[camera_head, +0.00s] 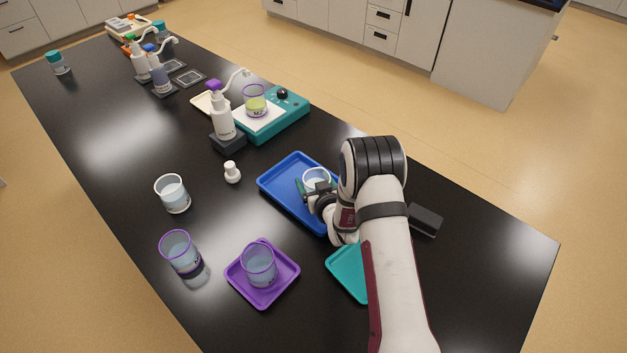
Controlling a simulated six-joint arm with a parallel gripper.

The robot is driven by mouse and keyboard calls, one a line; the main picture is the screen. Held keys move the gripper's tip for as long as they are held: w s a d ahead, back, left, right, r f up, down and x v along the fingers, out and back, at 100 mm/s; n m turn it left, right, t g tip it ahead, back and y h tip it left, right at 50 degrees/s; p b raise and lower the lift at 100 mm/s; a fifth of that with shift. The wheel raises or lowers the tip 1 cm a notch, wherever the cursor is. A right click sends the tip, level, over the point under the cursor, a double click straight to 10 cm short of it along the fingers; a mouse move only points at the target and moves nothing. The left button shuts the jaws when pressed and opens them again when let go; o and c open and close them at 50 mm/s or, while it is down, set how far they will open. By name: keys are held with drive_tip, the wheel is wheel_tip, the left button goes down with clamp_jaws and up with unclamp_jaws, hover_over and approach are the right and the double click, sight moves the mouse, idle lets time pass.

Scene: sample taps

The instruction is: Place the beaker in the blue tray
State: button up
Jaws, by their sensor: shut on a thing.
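The blue tray (284,183) lies near the middle of the black bench. A clear beaker with a white rim (317,175) is at the tray's right part, as seen in the head view. My gripper (318,190) is shut on this beaker, over the tray. My fingers and wrist hide the beaker's lower part, so I cannot tell whether its base touches the tray floor. My arm covers the tray's right side.
A purple tray (285,283) holds a purple-rimmed beaker (258,266). Another purple-rimmed beaker (180,252) and a white-rimmed beaker (173,194) stand left. A teal tray (347,270) lies partly under my arm. A teal device (285,117) and bottle (222,118) stand behind.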

drive_tip(key=o, duration=1.4)
drive_tip(key=shift+r, duration=0.15)
drive_tip(key=v, duration=1.1)
drive_tip(key=shift+s, duration=0.2)
drive_tip(key=shift+s+d+r, duration=0.2)
drive_tip(key=s+d+r+m+g+h, duration=0.3)
drive_tip(key=s+d+r+m+g, duration=0.25)
drive_tip(key=s+r, duration=0.2)
drive_tip(key=s+a+r+m+g, duration=0.1)
drive_tip(key=s+r+g, duration=0.1)
drive_tip(key=s, duration=0.6)
drive_tip(key=s+a+r+m+g+y, duration=0.1)
drive_tip(key=s+a+r+g, duration=0.1)
drive_tip(key=s, duration=0.6)
drive_tip(key=s+a+r+m+g, duration=0.1)
drive_tip(key=s+a+r+g, duration=0.1)
drive_tip(key=s, duration=0.7)
drive_tip(key=shift+s+r+g+y, duration=0.1)
drive_tip(key=shift+r+g+y, duration=0.2)
drive_tip(key=shift+r+g, duration=0.55)
